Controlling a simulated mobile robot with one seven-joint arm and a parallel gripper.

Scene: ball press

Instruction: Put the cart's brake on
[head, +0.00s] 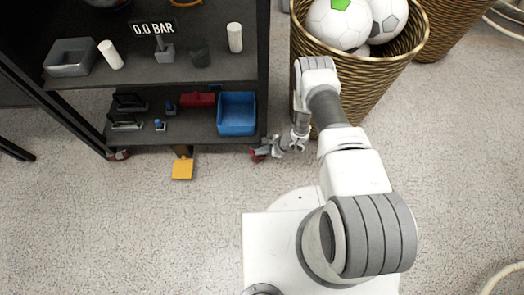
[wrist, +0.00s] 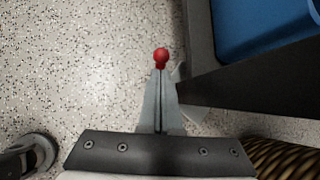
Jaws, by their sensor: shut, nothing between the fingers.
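The cart (head: 160,73) is a black two-shelf frame at the upper left of the head view. A yellow pedal-like plate (head: 182,168) sticks out low at its front. A red part (head: 258,154) shows low by the cart's right front corner, and another red part (head: 119,155) by its left corner. My gripper (head: 266,151) is low by the right corner, beside the red part. In the wrist view my gripper (wrist: 160,75) is shut and empty, with a red round knob (wrist: 161,56) right at its fingertips. I cannot tell whether they touch. Which part is the brake is unclear.
A blue bin (head: 237,113) stands on the lower shelf, close above my gripper. A wicker basket of balls (head: 365,75) stands close on the right. A "0.0 BAR" display (head: 153,28) is on the upper shelf. The floor in front is clear.

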